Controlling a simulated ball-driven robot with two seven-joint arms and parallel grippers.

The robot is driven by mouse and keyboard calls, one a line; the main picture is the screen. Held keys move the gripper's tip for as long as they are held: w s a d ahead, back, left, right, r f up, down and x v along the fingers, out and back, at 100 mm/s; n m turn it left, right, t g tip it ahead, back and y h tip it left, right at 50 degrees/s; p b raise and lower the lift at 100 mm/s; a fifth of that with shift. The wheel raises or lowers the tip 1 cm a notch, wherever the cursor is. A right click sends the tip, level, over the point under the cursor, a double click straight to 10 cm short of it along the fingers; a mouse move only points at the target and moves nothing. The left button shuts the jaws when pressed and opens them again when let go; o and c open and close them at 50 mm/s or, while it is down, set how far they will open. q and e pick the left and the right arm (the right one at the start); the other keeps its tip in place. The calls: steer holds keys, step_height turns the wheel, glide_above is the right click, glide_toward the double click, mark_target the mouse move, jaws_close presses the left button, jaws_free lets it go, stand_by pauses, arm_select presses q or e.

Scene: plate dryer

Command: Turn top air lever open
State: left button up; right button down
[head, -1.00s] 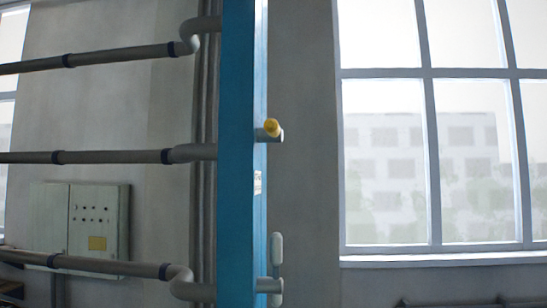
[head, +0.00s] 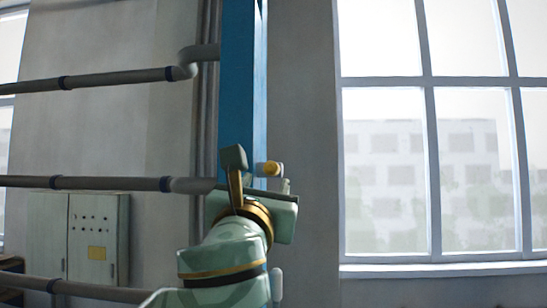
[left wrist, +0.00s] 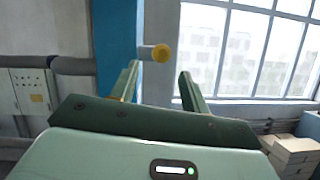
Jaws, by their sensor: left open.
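The upper air lever (head: 272,168) is a short grey piece with a yellow end, on the right side of the blue column. Its yellow end also shows in the left wrist view (left wrist: 161,52), up between my fingertips and nearer the left finger. My left gripper (head: 260,170) is open in front of the column, its fingers pointing up in the head view and around the lever's place in the picture. In the left wrist view my left gripper (left wrist: 160,85) appears empty; I cannot tell whether a finger touches the lever. My right gripper is not in view.
A lower grey lever (head: 277,284) shows partly behind my left arm. Grey pipes (head: 110,183) run to the blue column (head: 240,90) from the left. A control box (head: 95,235) hangs on the left wall. A window (head: 435,140) is at right. Boxes (left wrist: 294,150) stand at lower right.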

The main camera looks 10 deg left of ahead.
mark_target(273, 166)
arm_select(q)
steer(key=p+x, duration=0.3)
steer(key=x, duration=0.5)
steer(key=shift+w+r+p, duration=0.25)
steer(key=shift+r+p, duration=0.1)
steer(key=shift+w, duration=0.5)
steer(key=shift+s, duration=0.1)
steer(key=shift+c, duration=0.4)
jaws_close()
